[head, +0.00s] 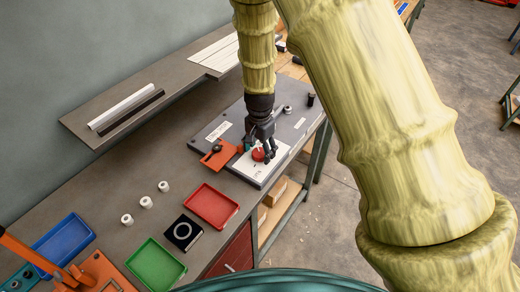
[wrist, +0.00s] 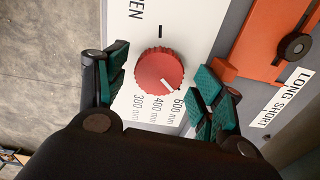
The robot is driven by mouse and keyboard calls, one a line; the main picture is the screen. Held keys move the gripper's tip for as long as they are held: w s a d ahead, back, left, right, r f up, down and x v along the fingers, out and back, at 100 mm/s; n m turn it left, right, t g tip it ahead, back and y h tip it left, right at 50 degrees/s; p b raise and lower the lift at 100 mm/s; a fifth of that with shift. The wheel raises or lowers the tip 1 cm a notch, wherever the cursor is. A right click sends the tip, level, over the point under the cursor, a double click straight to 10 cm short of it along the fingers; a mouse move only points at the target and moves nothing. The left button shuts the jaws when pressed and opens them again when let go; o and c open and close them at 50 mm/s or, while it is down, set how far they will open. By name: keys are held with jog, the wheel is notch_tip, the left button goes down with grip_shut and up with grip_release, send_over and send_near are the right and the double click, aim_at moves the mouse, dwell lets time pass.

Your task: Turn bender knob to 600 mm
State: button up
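The red ribbed bender knob (wrist: 158,68) sits on a white dial plate (wrist: 146,40) printed 300 mm, 400 mm and 600 mm. Its white pointer mark is at the lower right of the knob in the wrist view and points toward the 600 mm label (wrist: 178,110). My gripper (wrist: 163,79) is open, with a green-padded finger on each side of the knob. A small gap shows between each finger and the knob. In the head view the knob (head: 258,155) is partly hidden by my gripper (head: 261,147).
An orange plate with a black knob (wrist: 295,47) and a LONG/SHORT label lies right of the dial in the wrist view. The grey bender box (head: 254,171) sits on the bench. A red tray (head: 211,206), green tray (head: 156,265) and blue tray (head: 63,244) stand nearer.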

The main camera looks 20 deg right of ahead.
aim_at(260, 152)
notch_tip(260, 152, up, 12)
dwell(0.8)
jog(key=shift+s+d+f, duration=0.1)
dwell(0.3)
